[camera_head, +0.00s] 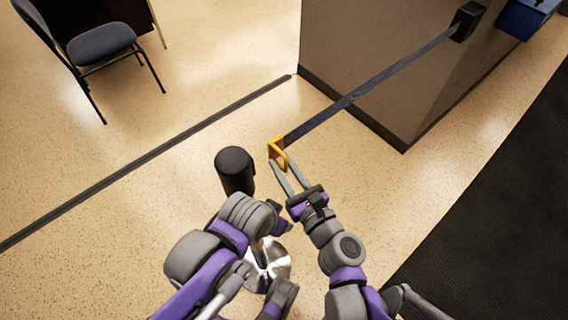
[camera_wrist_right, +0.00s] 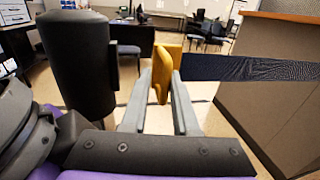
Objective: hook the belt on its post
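The dark belt (camera_head: 370,86) runs taut from a black wall box (camera_head: 467,21) to its yellow end hook (camera_head: 277,153). My right gripper (camera_head: 284,168) is shut on the yellow hook, held in the air. In the right wrist view, the hook (camera_wrist_right: 161,74) sits between the fingertips and the belt (camera_wrist_right: 250,68) leads right. The black-topped post (camera_head: 235,170) stands upright just left of the hook, with a gap between them; it also shows in the right wrist view (camera_wrist_right: 78,65). My left arm is in front of the post's lower part; its fingers cannot be made out.
The post's shiny round base (camera_head: 268,268) is on the floor, partly behind my arms. A grey counter (camera_head: 370,50) carries the wall box at the right. A chair (camera_head: 100,43) stands far left. A dark strip (camera_head: 150,155) crosses the floor, and a black mat (camera_head: 490,210) lies right.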

